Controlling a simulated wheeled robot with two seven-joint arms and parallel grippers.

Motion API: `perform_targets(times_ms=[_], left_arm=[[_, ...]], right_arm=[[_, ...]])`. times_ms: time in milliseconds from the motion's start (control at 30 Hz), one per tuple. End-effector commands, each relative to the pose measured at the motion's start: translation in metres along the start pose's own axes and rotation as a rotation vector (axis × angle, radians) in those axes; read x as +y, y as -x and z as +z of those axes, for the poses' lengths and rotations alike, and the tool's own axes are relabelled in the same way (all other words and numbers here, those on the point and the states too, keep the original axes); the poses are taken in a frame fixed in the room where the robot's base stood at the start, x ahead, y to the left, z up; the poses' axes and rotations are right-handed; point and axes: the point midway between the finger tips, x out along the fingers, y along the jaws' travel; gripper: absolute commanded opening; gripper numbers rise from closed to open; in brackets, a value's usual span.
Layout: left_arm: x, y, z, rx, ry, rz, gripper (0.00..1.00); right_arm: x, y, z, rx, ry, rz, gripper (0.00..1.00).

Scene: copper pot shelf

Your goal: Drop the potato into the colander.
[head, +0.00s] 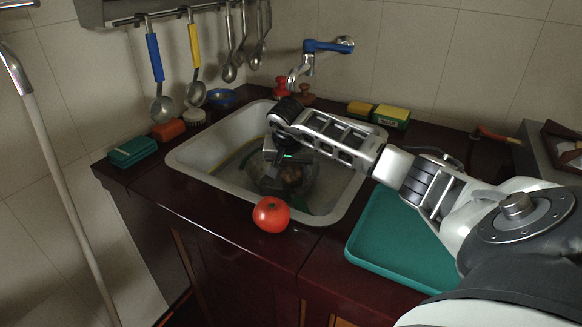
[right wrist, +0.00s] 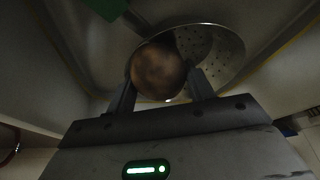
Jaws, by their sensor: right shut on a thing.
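My right gripper (head: 287,162) reaches down into the sink and is shut on the brown potato (head: 291,176). In the right wrist view the potato (right wrist: 158,70) sits between the two fingers of the gripper (right wrist: 158,88). The perforated metal colander (right wrist: 222,48) is in the sink just beyond the potato, and the potato overlaps its left part in that view. In the head view the colander (head: 262,182) is dim and partly hidden by the gripper. I cannot tell whether the potato touches the colander. My left gripper is not in view.
The sink (head: 190,160) has raised walls around the gripper. A red tomato (head: 271,214) stands on the counter at the sink's front rim. A teal tray (head: 380,238) lies to the right under my right arm. A blue-handled faucet (head: 325,46) is behind the sink.

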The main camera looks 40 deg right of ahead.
Motion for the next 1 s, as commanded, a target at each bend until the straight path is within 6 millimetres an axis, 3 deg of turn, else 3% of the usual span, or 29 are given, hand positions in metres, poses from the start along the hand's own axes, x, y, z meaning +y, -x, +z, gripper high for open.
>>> perform_targets(times_ms=[400, 433, 500, 800, 1000], left_arm=[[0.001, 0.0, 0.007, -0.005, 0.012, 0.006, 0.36], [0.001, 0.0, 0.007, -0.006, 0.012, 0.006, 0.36], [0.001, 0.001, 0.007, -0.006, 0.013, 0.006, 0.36], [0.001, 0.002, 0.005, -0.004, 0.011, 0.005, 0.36], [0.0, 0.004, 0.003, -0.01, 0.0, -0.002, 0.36]], right_arm=[[0.0, -0.009, 0.003, 0.002, -0.001, 0.0, 0.27], [0.0, -0.01, 0.004, 0.001, -0.001, 0.0, 0.55], [0.0, -0.01, 0.004, 0.001, -0.001, 0.0, 0.74], [0.0, -0.008, 0.003, 0.0, -0.001, 0.0, 0.74], [0.0, 0.013, -0.002, 0.003, 0.0, -0.002, 0.74]])
